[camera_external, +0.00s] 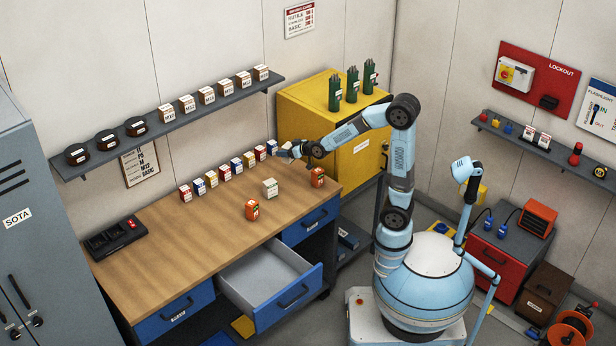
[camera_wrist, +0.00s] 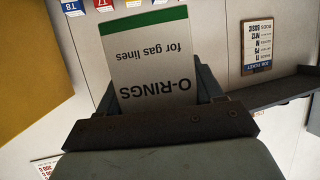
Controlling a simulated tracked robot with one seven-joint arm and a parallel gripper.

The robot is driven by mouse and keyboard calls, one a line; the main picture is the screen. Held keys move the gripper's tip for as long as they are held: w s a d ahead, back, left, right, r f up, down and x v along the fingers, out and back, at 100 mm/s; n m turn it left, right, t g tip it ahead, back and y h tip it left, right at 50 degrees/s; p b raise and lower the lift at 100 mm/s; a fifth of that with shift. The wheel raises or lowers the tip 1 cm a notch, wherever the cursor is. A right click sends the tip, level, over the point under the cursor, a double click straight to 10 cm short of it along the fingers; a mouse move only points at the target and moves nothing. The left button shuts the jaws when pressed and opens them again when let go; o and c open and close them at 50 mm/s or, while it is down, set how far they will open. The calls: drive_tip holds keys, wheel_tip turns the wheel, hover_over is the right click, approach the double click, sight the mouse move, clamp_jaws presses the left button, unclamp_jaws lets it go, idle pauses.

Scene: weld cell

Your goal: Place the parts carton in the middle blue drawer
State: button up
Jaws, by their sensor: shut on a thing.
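My gripper (camera_external: 291,152) is shut on a white carton with a green band (camera_wrist: 152,62), lettered "O-RINGS for gas lines", upside down in the wrist view. In the external view the gripper is above the back right of the workbench, by the yellow cabinet, and the carton there is small and hard to make out. The middle blue drawer (camera_external: 291,303) is pulled open at the bench front, and its visible grey inside is empty. It lies in front of and below my gripper.
On the wooden workbench (camera_external: 185,245) stand a row of small boxes (camera_external: 224,173), a pale carton (camera_external: 270,187), two orange boxes (camera_external: 252,210) and a black tray (camera_external: 115,238). The yellow cabinet (camera_external: 345,120) is beside my arm. A wall shelf (camera_external: 150,130) hangs above the bench.

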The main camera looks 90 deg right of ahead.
drive_tip(key=w+a+n+t+y, duration=0.1)
drive_tip(key=w+a+n+y, duration=0.25)
drive_tip(key=a, duration=1.95)
drive_tip(key=w+a+n+t+y, duration=0.1)
drive_tip(key=w+a+n+y, duration=0.25)
drive_tip(key=a, duration=1.85)
wheel_tip(320, 180, down, 30)
drive_tip(key=m, duration=0.1)
drive_tip(key=shift+a+r, duration=0.25)
drive_tip(key=shift+w+f, duration=0.1)
drive_tip(key=shift+f, duration=0.5)
drive_tip(key=o, duration=1.1)
drive_tip(key=shift+r, duration=0.1)
